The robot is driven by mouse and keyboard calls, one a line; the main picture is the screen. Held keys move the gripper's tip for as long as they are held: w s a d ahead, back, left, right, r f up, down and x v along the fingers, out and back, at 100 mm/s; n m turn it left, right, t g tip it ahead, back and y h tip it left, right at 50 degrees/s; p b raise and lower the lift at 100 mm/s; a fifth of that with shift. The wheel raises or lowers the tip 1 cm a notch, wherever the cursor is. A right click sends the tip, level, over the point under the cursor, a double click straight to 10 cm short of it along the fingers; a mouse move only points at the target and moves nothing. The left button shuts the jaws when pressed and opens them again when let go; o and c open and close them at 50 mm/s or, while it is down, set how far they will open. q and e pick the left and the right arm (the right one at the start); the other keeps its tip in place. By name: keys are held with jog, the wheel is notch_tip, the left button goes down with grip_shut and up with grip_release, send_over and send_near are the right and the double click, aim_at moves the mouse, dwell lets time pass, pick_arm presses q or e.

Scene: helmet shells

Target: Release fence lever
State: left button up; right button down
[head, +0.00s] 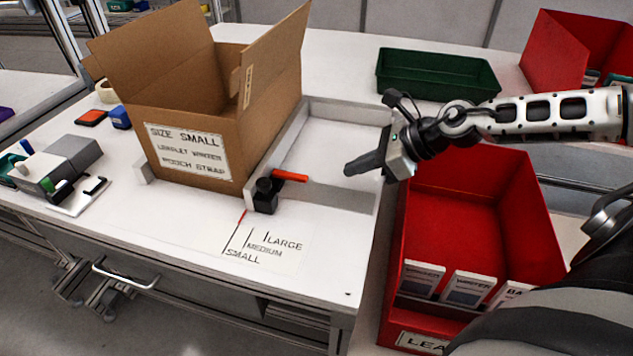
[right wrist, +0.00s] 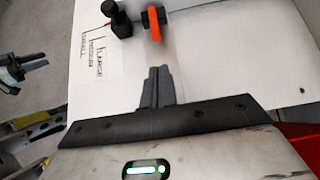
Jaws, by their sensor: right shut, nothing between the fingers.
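The fence lever (head: 290,176) is an orange bar on a black block with a round knob (head: 265,192), beside the pale fence (head: 268,152). The lever also shows at the top of the right wrist view (right wrist: 154,24). My right gripper (head: 350,170) is shut and empty, apart from the lever and to its right in the head view. Its dark fingers (right wrist: 156,86) point towards the lever in the wrist view. What seems to be my left gripper (right wrist: 20,66) shows at the left edge there; its jaws are unclear.
An open cardboard box (head: 190,128) marked SIZE SMALL stands against the fence. A printed SMALL, MEDIUM, LARGE scale (head: 264,246) lies in front. A red bin (head: 473,205) and a green tray (head: 437,74) are at right. White table (head: 190,222) is clear in front.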

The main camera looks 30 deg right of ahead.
aim_at(290, 176)
pick_arm(q)
jog(key=shift+s+a+p, duration=0.1)
jog(key=shift+p, duration=0.5)
pick_arm(e)
jog(key=x, duration=1)
pick_arm(q)
jog(key=shift+r, duration=0.2)
pick_arm(e)
jog(key=shift+a+r, duration=0.1)
jog(key=shift+w+r, duration=0.2)
jog(key=shift+s, duration=0.2)
pick_arm(q)
jog(key=shift+s+d+r, duration=0.15)
jog(key=shift+s+d, duration=0.2)
jog(key=shift+s, duration=0.1)
pick_arm(e)
jog(key=shift+r+g, duration=0.1)
jog(key=shift+g, duration=0.2)
